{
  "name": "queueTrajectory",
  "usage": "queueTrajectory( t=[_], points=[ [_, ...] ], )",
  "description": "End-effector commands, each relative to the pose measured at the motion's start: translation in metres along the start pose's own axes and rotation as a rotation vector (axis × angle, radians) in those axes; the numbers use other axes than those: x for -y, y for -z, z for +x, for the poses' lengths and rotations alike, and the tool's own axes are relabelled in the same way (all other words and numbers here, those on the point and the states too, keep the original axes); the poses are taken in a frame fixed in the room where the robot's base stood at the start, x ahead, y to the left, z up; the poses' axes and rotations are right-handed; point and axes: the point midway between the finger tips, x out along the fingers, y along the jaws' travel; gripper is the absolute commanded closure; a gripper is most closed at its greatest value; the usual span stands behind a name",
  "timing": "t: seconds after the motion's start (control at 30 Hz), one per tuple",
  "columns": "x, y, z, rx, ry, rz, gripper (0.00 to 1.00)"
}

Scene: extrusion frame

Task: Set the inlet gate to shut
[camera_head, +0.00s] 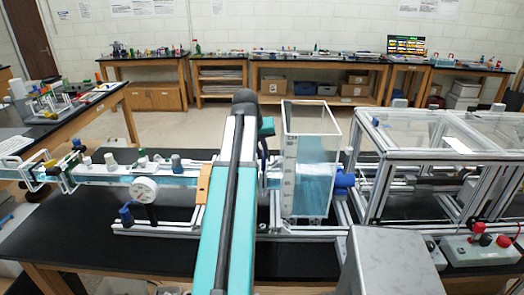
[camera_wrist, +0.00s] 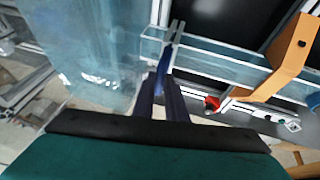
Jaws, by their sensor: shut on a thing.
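A tall clear tank of bluish water (camera_head: 310,165) stands just right of my arm in the head view. It also fills the upper left of the wrist view (camera_wrist: 95,45). A clear channel (camera_wrist: 215,60) runs right from beside the tank. My gripper (camera_wrist: 162,80) points at the channel's tank end, its dark fingers close together. It is shut on a narrow blue piece (camera_wrist: 165,58), which appears to be the inlet gate's handle. The fingers hide part of it, and the gate's height cannot be told. In the head view my arm hides the fingers and gate.
An orange bracket (camera_wrist: 285,62) spans the channel right of my gripper, with a red knob (camera_wrist: 212,102) below. A round white gauge (camera_head: 144,189) stands left of my arm. An aluminium-framed enclosure (camera_head: 430,165) stands right of the tank. Black table (camera_head: 55,240) is bare at front left.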

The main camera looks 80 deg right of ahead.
Motion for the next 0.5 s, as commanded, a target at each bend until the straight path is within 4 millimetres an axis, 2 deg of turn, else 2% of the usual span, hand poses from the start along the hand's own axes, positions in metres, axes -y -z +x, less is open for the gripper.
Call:
queueTrajectory(
  t=[0.03, 0.07, 0.17, 0.5],
  points=[
    [-0.0001, -0.0032, 0.0031, 0.01, 0.0, 0.0, 1.0],
    [-0.0001, -0.0034, 0.0032, 0.01, 0.0, 0.0, 0.87],
    [0.0001, -0.0032, 0.0031, 0.01, 0.0, 0.0, 0.7],
    [0.0003, -0.0019, 0.0013, 0.006, 0.001, 0.0, 0.69]
  ],
)
